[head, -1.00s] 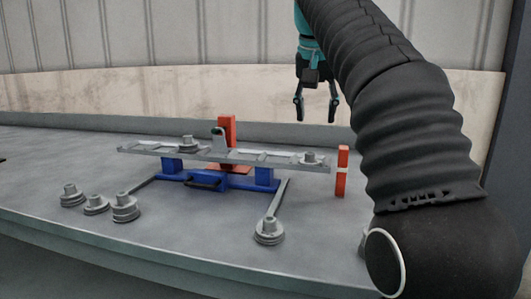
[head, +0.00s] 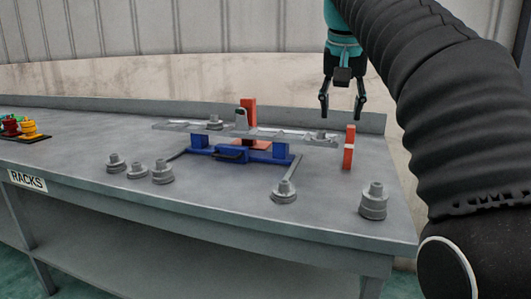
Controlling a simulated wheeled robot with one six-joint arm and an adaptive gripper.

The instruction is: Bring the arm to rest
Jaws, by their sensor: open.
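My gripper (head: 342,112) hangs open and empty, fingers pointing down, at the upper right of the head view. It appears above the right end of a long grey bar (head: 270,133) and near a red and white upright post (head: 349,148). My dark sleeved arm comes down the right side of the picture. No part shows between the fingers.
The bar rests on a blue stand (head: 232,154) with a red upright (head: 249,115) behind. Several grey stepped parts, one at right (head: 373,202), stand on the grey table (head: 230,205). Coloured parts (head: 28,130) sit at far left. A wall stands behind.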

